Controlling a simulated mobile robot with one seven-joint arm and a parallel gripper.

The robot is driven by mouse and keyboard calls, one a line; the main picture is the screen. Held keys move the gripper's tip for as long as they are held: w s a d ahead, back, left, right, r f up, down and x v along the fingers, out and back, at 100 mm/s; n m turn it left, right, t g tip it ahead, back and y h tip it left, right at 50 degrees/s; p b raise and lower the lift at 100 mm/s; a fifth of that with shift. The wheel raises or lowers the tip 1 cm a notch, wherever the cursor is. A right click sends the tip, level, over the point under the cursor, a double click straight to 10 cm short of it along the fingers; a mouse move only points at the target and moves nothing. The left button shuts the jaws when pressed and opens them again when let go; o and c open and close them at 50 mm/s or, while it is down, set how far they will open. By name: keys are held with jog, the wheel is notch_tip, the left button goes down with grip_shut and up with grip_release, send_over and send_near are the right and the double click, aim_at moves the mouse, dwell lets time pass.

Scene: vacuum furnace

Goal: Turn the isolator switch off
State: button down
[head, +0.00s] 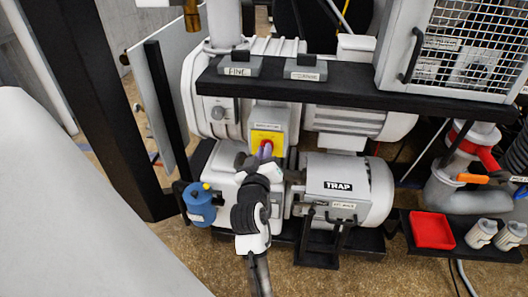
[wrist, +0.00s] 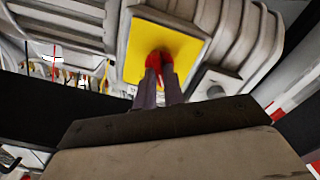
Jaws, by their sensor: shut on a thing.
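The isolator switch has a red knob on a yellow plate (head: 262,139), set in a grey box on the front of the pump unit. In the wrist view the yellow plate (wrist: 168,45) fills the upper middle and the red knob (wrist: 155,76) shows between my fingers. My gripper (wrist: 160,80) is shut on the red knob. In the head view my gripper (head: 264,155) reaches up to the knob from below. My fingers and wrist cover part of the knob, so I cannot tell its exact angle.
A grey cylinder marked TRAP (head: 352,187) stands right of my wrist. A blue canister (head: 200,206) stands to the left. A black shelf (head: 330,85) crosses above the switch. A red tray (head: 432,231) lies at the lower right.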

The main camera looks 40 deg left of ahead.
jog(key=shift+f, duration=0.1)
jog(key=c, duration=1.5)
grip_release()
jog(key=p+v, duration=0.1)
jog(key=v, duration=1.2)
jog(key=shift+s, duration=0.4)
jog(key=shift+d, duration=0.15)
